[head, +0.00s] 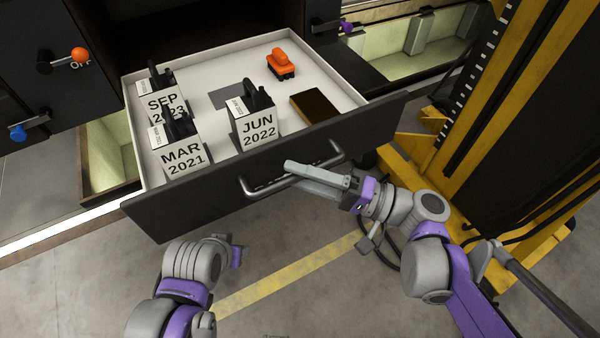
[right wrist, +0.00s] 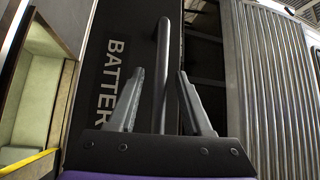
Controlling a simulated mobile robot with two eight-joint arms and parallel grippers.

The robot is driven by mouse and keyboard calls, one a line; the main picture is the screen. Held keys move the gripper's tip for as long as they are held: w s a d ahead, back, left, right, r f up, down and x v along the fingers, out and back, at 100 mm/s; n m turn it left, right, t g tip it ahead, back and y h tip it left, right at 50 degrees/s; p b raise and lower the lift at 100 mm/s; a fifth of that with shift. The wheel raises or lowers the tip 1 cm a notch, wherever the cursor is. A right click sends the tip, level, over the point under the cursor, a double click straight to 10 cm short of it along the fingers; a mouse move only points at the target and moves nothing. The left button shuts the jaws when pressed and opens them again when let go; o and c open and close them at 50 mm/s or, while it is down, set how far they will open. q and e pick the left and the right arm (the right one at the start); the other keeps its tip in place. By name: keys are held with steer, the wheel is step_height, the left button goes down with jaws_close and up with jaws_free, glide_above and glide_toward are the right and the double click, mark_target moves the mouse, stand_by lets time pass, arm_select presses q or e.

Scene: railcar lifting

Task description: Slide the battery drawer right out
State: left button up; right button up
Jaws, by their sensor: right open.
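The battery drawer (head: 165,215) stands pulled out of the dark cabinet, its white inside showing. Its front bears a metal bar handle (head: 250,190). In the right wrist view, the handle (right wrist: 172,60) runs between the two fingers of my right gripper (right wrist: 160,73), with gaps beside it, and the drawer front (right wrist: 113,40) shows part of the word "BATTERY". In the head view my right gripper (head: 292,167) is at the handle's middle, open. My left gripper (head: 237,251) is low in front of the drawer, apart from it; its fingers do not show clearly.
The drawer holds batteries labelled SEP 2023 (head: 163,104), MAR 2021 (head: 182,158) and JUN 2022 (head: 258,130), an orange-topped item (head: 281,65) and a dark flat block (head: 314,105). A yellow lifting column (head: 440,140) stands close at right. Floor in front is clear.

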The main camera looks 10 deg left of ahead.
steer(key=b+v, duration=0.1)
steer(key=v, duration=1)
steer(key=shift+a+r, duration=0.1)
steer(key=s+f+m+h, duration=0.2)
steer(key=s+f+h, duration=0.2)
steer(key=f+h, duration=0.85)
steer(key=d+f+n+t+h, duration=0.2)
steer(key=d+f+h, duration=0.5)
steer(key=d, duration=0.3)
steer(key=shift+s+d+f, duration=0.35)
stand_by(2.8)
